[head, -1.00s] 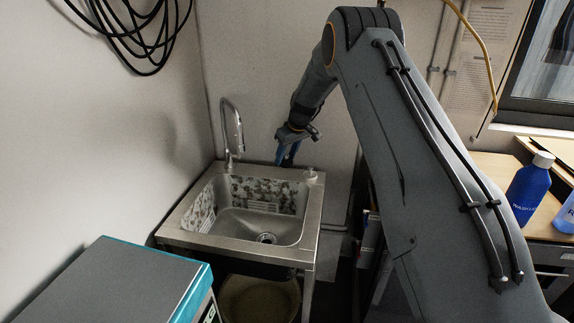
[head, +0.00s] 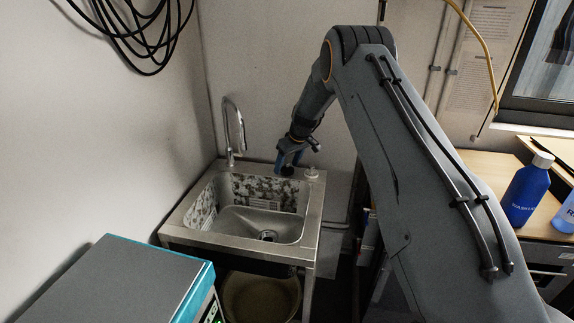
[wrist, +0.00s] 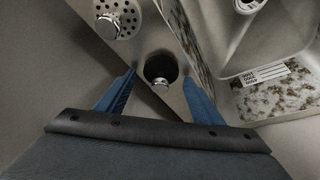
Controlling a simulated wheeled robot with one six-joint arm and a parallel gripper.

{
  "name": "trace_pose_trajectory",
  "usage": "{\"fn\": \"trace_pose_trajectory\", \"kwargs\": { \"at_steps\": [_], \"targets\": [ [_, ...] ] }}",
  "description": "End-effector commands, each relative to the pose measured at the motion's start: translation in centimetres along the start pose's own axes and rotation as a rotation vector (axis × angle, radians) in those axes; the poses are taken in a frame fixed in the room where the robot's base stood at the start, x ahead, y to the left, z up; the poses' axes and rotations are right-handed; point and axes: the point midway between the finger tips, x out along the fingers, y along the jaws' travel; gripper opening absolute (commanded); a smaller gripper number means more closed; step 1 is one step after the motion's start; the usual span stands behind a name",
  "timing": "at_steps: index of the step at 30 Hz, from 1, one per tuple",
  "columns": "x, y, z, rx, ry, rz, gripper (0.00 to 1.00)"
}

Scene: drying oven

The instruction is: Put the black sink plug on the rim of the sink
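The black sink plug (wrist: 160,67), a dark round piece with a shiny metal knob, sits on the flat metal rim in the wrist view. In the head view my gripper (head: 288,164) is low over the back rim. How far the fingertips are above the rim is hard to tell.
A perforated metal piece with a knob (wrist: 108,25) lies on the rim beside the plug. A tall curved faucet (head: 239,130) stands at the back left. The basin is open in front. A teal-edged device (head: 120,285) is at the lower left. Blue bottles (head: 526,190) stand at the right.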

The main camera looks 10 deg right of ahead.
Motion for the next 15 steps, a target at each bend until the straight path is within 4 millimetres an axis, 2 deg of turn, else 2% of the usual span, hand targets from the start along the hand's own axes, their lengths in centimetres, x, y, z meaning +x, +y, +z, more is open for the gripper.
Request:
{"fn": "trace_pose_trajectory", "kwargs": {
  "at_steps": [8,15],
  "targets": [
    [-0.4,0.0,-0.1,0.0,0.0,0.0,0.61],
    [-3.3,0.1,-0.2,0.0,0.002,0.002,0.61]
  ]
}}
